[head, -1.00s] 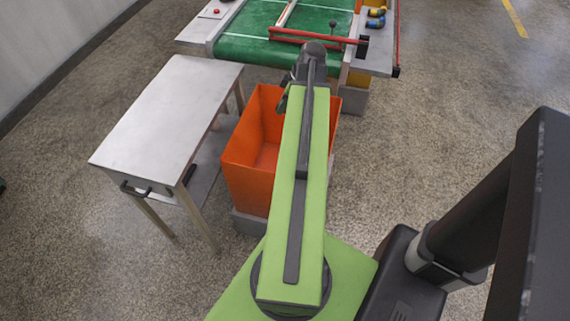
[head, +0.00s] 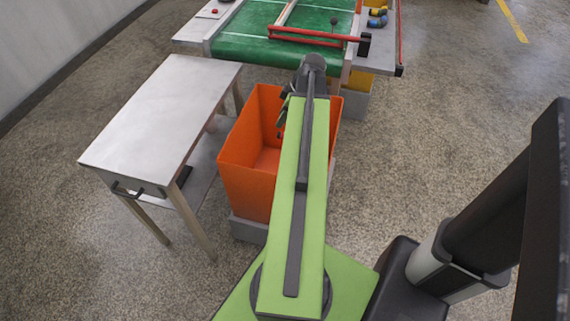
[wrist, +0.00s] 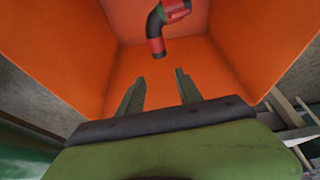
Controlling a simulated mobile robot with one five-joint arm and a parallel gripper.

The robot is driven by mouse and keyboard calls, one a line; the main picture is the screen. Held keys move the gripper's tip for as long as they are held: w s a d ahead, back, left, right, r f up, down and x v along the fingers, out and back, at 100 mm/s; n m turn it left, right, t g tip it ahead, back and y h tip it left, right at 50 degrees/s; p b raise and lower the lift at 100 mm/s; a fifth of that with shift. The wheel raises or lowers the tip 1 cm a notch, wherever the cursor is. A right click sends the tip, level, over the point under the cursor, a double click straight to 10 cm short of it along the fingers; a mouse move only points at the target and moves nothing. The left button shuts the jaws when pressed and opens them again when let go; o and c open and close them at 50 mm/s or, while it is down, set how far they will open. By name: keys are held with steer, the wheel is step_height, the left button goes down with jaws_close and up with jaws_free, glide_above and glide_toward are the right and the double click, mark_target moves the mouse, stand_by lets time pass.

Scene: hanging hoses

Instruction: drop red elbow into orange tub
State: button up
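The red elbow (wrist: 156,26), a bent pipe piece with red and black parts, shows in the wrist view inside the orange tub (wrist: 65,40). It lies beyond my fingertips, with a gap between. I cannot tell whether it rests on the tub's bottom or is in the air. My gripper (wrist: 160,77) is open and empty, its two fingers apart, pointing into the tub. In the head view the tub (head: 240,160) stands under my green arm, which covers part of it. My gripper (head: 283,115) shows there over the tub's opening. The elbow is hidden in that view.
A grey table (head: 160,110) stands left of the tub. Behind is a green conveyor (head: 270,40) with a red bar (head: 305,37) across its near end. Blue and yellow pieces (head: 377,17) lie at the back right. A yellow bin (head: 357,82) stands below. The floor at right is open.

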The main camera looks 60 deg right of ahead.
steer(key=shift+o, duration=0.4)
steer(key=p+v, duration=1.6)
steer(key=v, duration=0.1)
steer(key=shift+r, duration=0.25)
steer(key=shift+d, duration=0.1)
